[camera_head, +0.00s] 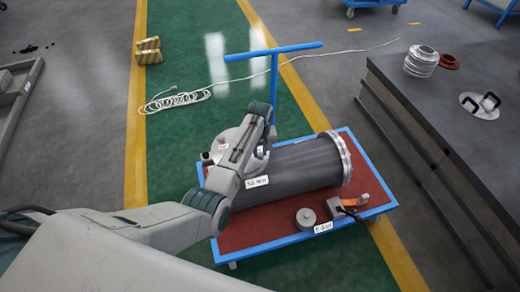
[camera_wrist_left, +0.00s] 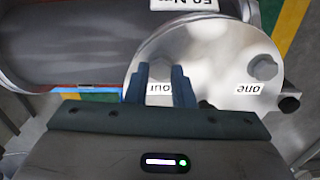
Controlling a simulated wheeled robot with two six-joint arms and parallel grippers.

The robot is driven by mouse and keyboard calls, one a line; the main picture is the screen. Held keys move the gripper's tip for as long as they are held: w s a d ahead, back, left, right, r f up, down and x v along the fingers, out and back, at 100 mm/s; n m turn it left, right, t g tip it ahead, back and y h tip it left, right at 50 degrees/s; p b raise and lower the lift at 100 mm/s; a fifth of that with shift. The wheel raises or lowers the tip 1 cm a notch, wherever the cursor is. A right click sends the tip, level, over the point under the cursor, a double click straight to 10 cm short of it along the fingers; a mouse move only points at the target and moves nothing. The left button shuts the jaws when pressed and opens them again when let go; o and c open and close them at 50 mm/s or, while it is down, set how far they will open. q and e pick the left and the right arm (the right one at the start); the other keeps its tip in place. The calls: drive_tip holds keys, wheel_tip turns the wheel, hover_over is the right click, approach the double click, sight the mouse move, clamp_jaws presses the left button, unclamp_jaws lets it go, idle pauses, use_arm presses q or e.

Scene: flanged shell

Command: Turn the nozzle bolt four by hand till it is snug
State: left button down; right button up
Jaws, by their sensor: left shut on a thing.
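The nozzle cover (camera_wrist_left: 215,55), a round pale metal disc, fills the right half of the left wrist view. Nozzle bolt four (camera_wrist_left: 160,68) is a grey hex head near the disc's left edge, above a label partly covered by a finger. My left gripper (camera_wrist_left: 160,74) is shut on this bolt, one finger on each side. Bolt one (camera_wrist_left: 263,67) sits at the right, above its "one" label. In the head view the disc (camera_head: 226,139) shows at the left end of the dark cylindrical shell (camera_head: 300,166), and my left arm hides the fingertips. My right gripper is not in view.
The shell lies on a blue-framed cart with a red top (camera_head: 255,226). A grey round part (camera_head: 306,218) and an orange-and-grey tool (camera_head: 350,204) lie on the cart's front. A dark workbench (camera_head: 440,110) stands at the right. A white cable (camera_head: 178,99) lies on the floor behind.

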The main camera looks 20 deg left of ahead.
sight(260, 154)
use_arm(q)
drive_tip(key=shift+r+m+p, duration=0.2)
drive_tip(key=shift+m+p, duration=0.75)
drive_tip(key=shift+m, duration=0.05)
drive_tip(key=shift+m+p, duration=0.6)
drive_tip(key=shift+m, duration=0.3)
drive_tip(key=shift+f+m+p, duration=0.1)
drive_tip(key=shift+m+p, duration=0.25)
drive_tip(key=shift+m, duration=0.15)
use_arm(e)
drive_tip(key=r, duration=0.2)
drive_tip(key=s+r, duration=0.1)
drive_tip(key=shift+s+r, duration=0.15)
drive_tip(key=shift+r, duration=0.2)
use_arm(q)
drive_tip(key=shift+w, duration=0.1)
drive_tip(key=c, duration=1.2)
unclamp_jaws()
drive_tip(key=shift+c, duration=0.2)
wheel_tip(260, 154, up, 11)
drive_tip(key=shift+f, duration=0.15)
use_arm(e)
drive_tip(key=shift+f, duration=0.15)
